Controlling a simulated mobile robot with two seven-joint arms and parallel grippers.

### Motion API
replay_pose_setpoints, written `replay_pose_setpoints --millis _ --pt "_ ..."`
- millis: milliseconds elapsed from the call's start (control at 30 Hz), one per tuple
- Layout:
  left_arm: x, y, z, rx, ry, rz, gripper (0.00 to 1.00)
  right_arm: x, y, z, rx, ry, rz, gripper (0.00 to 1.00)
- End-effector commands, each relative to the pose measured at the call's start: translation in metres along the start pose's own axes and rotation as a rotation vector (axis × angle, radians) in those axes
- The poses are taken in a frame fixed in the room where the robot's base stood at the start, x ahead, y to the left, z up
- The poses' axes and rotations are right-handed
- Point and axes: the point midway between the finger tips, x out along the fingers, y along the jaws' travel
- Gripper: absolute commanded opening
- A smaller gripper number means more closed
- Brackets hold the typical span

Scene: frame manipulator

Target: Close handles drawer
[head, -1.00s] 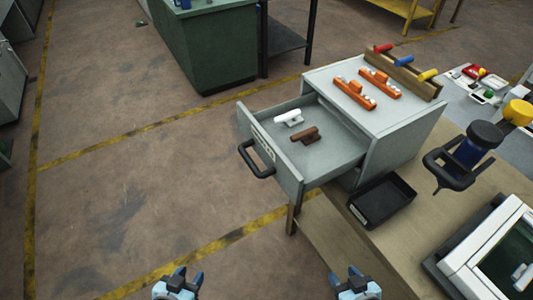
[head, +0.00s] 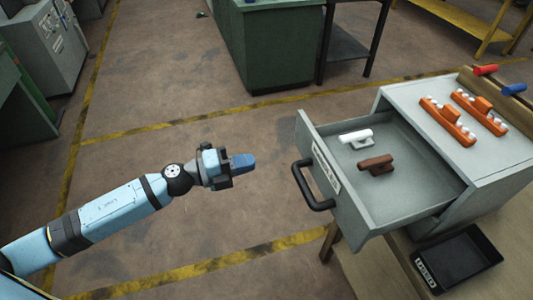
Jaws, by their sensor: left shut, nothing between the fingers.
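The drawer (head: 390,200) stands pulled out of the grey cabinet (head: 455,150), toward the left. Its front carries a pale label (head: 326,168) and a black handle (head: 310,188). Inside lie a white handle (head: 356,138) and a brown handle (head: 376,166), apart from each other. My left gripper (head: 244,163) is shut and empty, in the air to the left of the drawer front, pointing at it, with a gap between. My right gripper is not in view.
Orange pieces (head: 447,122) sit on the cabinet top. A black tray (head: 455,259) lies on the wooden table (head: 370,275) below the drawer. A green cabinet (head: 275,45) stands at the back. The floor left of the drawer is clear.

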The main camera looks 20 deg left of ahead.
Motion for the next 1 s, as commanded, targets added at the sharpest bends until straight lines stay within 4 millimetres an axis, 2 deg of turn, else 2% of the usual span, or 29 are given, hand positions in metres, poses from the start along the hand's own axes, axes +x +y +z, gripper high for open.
replay_pose_setpoints --millis 33,300,500,700,1000 --pt "0.009 -0.005 0.000 0.001 0.001 -0.004 0.00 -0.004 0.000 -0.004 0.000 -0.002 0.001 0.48" --pt "0.068 -0.006 0.000 -0.001 -0.001 -0.006 0.00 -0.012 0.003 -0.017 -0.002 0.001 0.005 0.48" --pt "0.104 -0.004 0.000 -0.003 -0.002 -0.004 0.00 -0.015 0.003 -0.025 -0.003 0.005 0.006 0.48" --pt "0.123 -0.003 0.000 -0.002 -0.003 -0.003 0.00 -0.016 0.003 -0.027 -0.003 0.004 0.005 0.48" --pt "0.127 -0.001 0.000 -0.002 -0.002 -0.002 0.00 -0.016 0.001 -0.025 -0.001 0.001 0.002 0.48"
